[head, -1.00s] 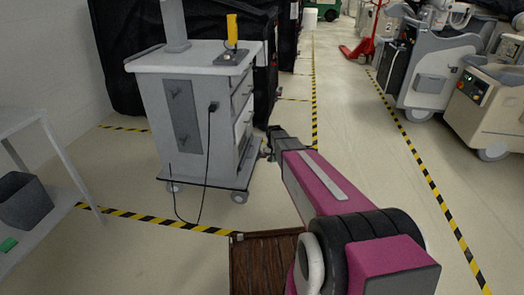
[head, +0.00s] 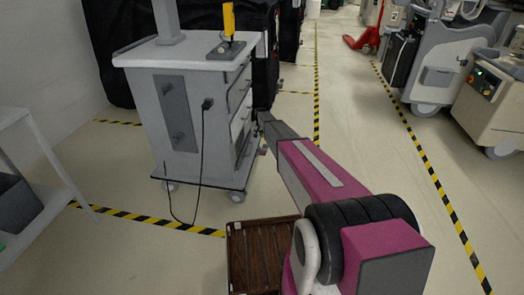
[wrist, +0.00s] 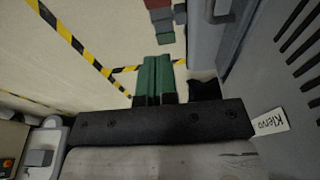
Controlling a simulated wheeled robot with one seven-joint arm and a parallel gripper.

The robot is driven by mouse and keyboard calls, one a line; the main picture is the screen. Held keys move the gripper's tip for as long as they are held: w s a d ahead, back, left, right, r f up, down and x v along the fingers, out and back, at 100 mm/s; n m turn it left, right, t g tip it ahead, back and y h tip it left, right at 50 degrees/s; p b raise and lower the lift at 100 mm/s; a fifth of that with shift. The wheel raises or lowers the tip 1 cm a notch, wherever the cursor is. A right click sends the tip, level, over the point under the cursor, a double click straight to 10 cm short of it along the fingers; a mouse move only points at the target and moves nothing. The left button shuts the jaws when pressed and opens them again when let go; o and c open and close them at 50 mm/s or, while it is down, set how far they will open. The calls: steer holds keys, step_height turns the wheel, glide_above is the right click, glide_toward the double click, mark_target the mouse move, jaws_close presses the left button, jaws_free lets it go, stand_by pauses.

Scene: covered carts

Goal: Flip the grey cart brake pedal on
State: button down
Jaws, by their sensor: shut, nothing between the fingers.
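The grey cart (head: 215,85) stands on casters left of my arm in the head view. Its grey side panel (wrist: 207,35) fills part of the right of the wrist view. My gripper (wrist: 158,60) is shut and empty, its green fingers side by side, pointing along the cart's side above the floor. Small dark red and grey blocks (wrist: 162,18) lie beyond the fingertips, close to the cart; they may be pedals, but I cannot tell which is the brake pedal or its position. In the head view my gripper (head: 263,120) is small, beside the cart's right side, its fingers unclear.
A yellow-handled device (head: 229,35) is on the cart top, and a black cable (head: 201,150) hangs from its side. A brown slatted crate (head: 262,255) is on the floor before the cart. A light shelf (head: 40,190) is at left. The taped aisle (head: 355,130) is clear.

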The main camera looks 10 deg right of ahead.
mark_target(262, 153)
steer(key=f, duration=0.4)
steer(key=w+f, duration=0.1)
steer(key=f, duration=0.7)
steer(key=shift+w+d+f, duration=0.15)
steer(key=shift+d, duration=0.1)
steer(key=shift+s+f, duration=0.2)
steer(key=shift+f, duration=0.55)
steer(key=shift+s+a+f+t, duration=0.15)
steer(key=shift+s+f+t, duration=0.1)
steer(key=shift+s+t, duration=0.2)
steer(key=shift+f+t+h, duration=0.25)
steer(key=shift+h, duration=0.05)
steer(key=shift+s+a+f, duration=0.15)
steer(key=shift+s+f, duration=0.1)
steer(key=shift+f, duration=0.45)
steer(key=shift+s+a+f, duration=0.1)
steer(key=shift+s+f, duration=0.15)
steer(key=shift+f, duration=0.4)
steer(key=shift+f, duration=0.1)
